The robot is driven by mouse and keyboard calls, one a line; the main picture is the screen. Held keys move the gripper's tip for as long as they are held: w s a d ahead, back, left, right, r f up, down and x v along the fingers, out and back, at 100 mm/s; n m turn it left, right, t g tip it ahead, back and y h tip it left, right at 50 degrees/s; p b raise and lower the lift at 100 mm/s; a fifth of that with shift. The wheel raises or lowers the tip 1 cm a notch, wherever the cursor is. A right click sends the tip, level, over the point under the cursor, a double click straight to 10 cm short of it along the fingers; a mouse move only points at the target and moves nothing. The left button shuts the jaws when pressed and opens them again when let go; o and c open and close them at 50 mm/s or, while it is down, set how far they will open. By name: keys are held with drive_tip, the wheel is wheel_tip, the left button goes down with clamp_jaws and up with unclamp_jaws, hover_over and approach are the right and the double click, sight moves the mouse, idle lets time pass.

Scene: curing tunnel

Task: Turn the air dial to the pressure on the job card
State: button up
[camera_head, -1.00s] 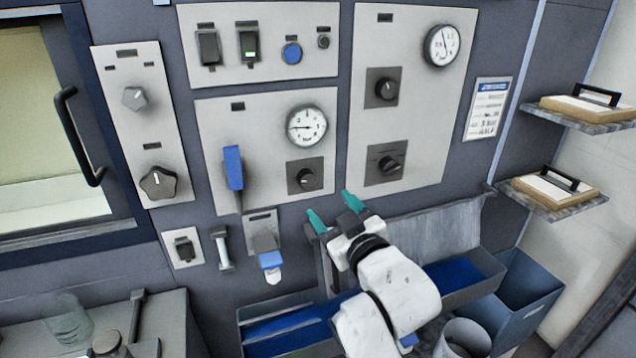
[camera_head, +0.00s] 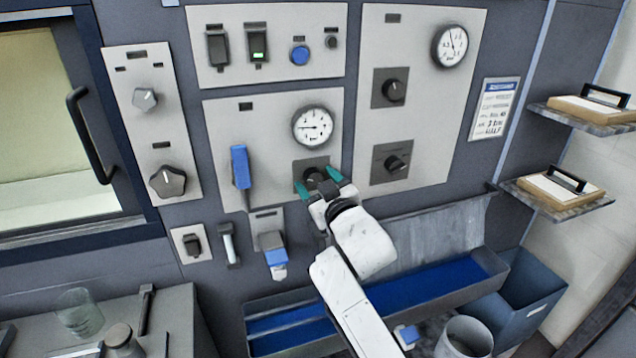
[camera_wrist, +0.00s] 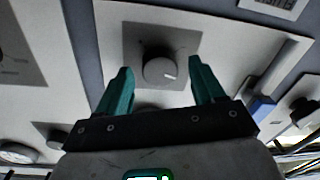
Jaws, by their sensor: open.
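The dark dial (camera_head: 316,175) sits on a dark square plate below the middle round gauge (camera_head: 313,127). It also shows in the wrist view (camera_wrist: 160,71) as a round knob with a pale pointer mark. My gripper (camera_head: 327,184) is open, with one teal finger on each side of this dial. In the wrist view the fingertips (camera_wrist: 162,74) flank the knob with gaps on both sides, and I see no contact. The gauge needle points left. The job card (camera_head: 495,108) hangs right of the panels; its small print is hard to read.
A blue lever (camera_head: 240,167) stands left of the dial. Two more dials (camera_head: 388,90) (camera_head: 391,162) and another gauge (camera_head: 450,46) are on the right panel. Below my arm is a blue-lined trough (camera_head: 430,292). Two shelves (camera_head: 583,117) (camera_head: 548,203) stick out at right.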

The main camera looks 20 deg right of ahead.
drive_tip(key=shift+c, duration=0.2)
drive_tip(key=c, duration=1)
drive_tip(key=shift+f+m+b, duration=0.1)
drive_tip(key=shift+m+b, duration=0.2)
drive_tip(key=shift+m, duration=0.1)
drive_tip(key=m+b, duration=0.2)
drive_tip(key=m, duration=0.1)
drive_tip(key=shift+a+f+m, duration=0.1)
drive_tip(key=shift+m, duration=0.3)
drive_tip(key=m+b, duration=0.3)
drive_tip(key=m, duration=0.2)
drive_tip(key=shift+m+t, duration=0.3)
drive_tip(key=m+b, duration=0.2)
drive_tip(key=m, duration=0.3)
drive_tip(key=shift+m+h, duration=0.4)
drive_tip(key=m+b, duration=0.2)
drive_tip(key=m, duration=0.3)
drive_tip(key=shift+f+h, duration=0.1)
drive_tip(key=shift+h, duration=0.3)
drive_tip(key=shift+m, duration=0.3)
